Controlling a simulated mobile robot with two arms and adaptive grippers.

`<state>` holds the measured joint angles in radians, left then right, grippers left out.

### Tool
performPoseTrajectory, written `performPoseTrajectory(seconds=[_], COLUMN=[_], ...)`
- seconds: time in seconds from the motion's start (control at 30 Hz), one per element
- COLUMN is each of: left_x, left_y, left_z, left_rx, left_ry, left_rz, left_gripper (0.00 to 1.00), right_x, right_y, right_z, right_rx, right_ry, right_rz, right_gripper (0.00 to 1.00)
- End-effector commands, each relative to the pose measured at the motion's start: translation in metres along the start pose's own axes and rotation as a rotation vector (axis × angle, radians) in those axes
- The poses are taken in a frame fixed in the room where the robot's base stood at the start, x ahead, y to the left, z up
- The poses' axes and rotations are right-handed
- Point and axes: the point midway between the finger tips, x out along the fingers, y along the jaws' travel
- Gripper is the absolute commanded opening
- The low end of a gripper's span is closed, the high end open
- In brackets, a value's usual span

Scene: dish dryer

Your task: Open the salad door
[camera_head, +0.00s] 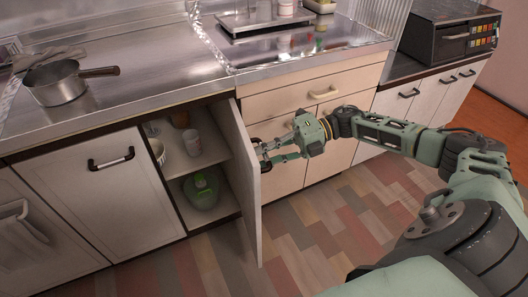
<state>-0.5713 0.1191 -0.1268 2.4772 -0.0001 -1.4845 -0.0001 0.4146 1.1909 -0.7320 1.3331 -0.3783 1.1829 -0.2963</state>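A white cabinet door (237,170) with a dark edge stands swung out from the counter front. It shows an open compartment (188,164) with shelves on its left. My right gripper (264,157) is at the door's outer face, on its right side, at a dark handle (258,143). The fingertips are small and overlap the handle, so I cannot tell whether they are shut on it. My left gripper does not show. No door here is labelled as the salad door.
A closed white door (103,190) with a black handle is on the left. A saucepan (62,84) sits on the metal counter (150,65). The wooden floor (330,235) in front is clear.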

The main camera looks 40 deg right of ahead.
Motion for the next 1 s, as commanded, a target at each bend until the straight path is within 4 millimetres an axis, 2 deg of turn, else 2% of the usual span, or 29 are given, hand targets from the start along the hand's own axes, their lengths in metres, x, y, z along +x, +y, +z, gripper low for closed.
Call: performPoseTrajectory(seconds=[0.03,0.13,0.43,0.53,0.67,1.0], left_x=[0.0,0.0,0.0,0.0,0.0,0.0], left_y=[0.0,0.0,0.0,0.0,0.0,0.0], left_z=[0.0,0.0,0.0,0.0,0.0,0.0], left_rx=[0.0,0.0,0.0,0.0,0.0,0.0], left_ry=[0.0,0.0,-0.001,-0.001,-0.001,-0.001], left_rz=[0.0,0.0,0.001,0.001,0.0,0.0], left_gripper=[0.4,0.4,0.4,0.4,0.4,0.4], right_x=[0.0,0.0,-0.001,-0.007,-0.028,-0.097], right_y=[0.0,0.0,0.0,-0.001,-0.001,-0.001], right_z=[0.0,0.0,0.0,0.001,0.001,0.001], right_rx=[0.0,0.0,0.0,0.001,0.003,0.001], right_ry=[-0.002,-0.001,-0.001,-0.003,-0.004,-0.003], right_rz=[0.0,0.0,0.0,-0.001,-0.002,0.0], right_gripper=[0.11,0.19,0.19,0.19,0.19,0.19])
